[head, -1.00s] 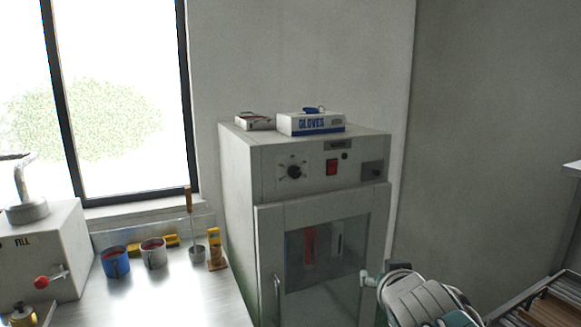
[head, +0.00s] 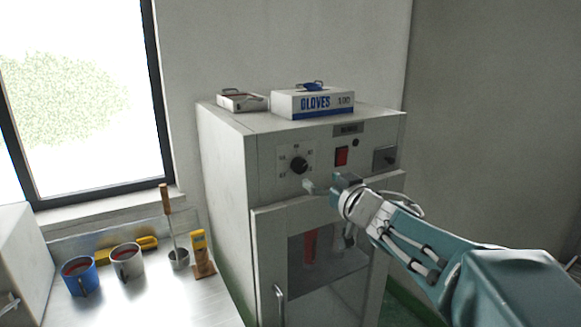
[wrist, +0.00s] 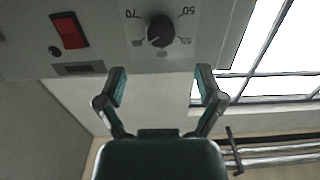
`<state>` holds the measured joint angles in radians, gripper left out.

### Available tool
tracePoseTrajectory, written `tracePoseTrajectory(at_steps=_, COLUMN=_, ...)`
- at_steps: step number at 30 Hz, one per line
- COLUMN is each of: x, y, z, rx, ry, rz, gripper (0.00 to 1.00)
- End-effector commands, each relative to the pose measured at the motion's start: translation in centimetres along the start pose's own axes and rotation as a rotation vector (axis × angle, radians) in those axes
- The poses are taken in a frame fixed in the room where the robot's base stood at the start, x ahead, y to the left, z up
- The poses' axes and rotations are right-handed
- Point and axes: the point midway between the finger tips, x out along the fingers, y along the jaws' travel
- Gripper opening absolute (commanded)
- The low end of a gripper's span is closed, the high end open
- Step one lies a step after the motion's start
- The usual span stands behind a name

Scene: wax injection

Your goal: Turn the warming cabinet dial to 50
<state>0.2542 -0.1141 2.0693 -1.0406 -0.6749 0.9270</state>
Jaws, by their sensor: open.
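The warming cabinet (head: 224,160) is a grey box with a glass door. Its round black dial (head: 299,165) sits on a pale, numbered plate at the left of the upper front panel. In the wrist view the dial (wrist: 160,31) appears upside down, with a 50 readable near it; its exact setting is unclear. My gripper (head: 326,184) is in front of the panel, just below and right of the dial in the head view. In the wrist view my gripper (wrist: 161,72) is open and empty, its two fingers spread either side of the dial's line, apart from it.
A red switch (head: 341,156) and a dark square fitting (head: 385,158) are right of the dial. A glove box (head: 312,103) and a smaller box (head: 242,100) lie on top. The door handle (head: 279,304) projects below. Cups and tools stand on the left bench.

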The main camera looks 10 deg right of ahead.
Motion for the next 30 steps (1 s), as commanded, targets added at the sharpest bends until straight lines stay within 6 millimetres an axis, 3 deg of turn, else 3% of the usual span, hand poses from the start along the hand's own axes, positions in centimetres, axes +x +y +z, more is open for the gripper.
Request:
tracePoseTrajectory(at_steps=6, x=4.3, y=-0.1, z=0.1, rx=0.002, ry=-0.001, rz=-0.003, gripper=0.87)
tracePoseTrajectory(at_steps=12, x=7.1, y=0.0, z=0.0, rx=0.000, ry=0.000, rz=0.000, gripper=0.87)
tracePoseTrajectory(at_steps=24, x=8.0, y=0.0, z=0.0, rx=0.000, ry=0.000, rz=0.001, gripper=0.87)
tracePoseTrajectory(at_steps=27, x=8.0, y=0.0, z=0.0, rx=0.000, ry=0.000, rz=0.001, gripper=0.43)
tracePoseTrajectory(at_steps=30, x=8.0, y=0.0, z=0.0, rx=0.000, ry=0.000, rz=0.001, gripper=0.05)
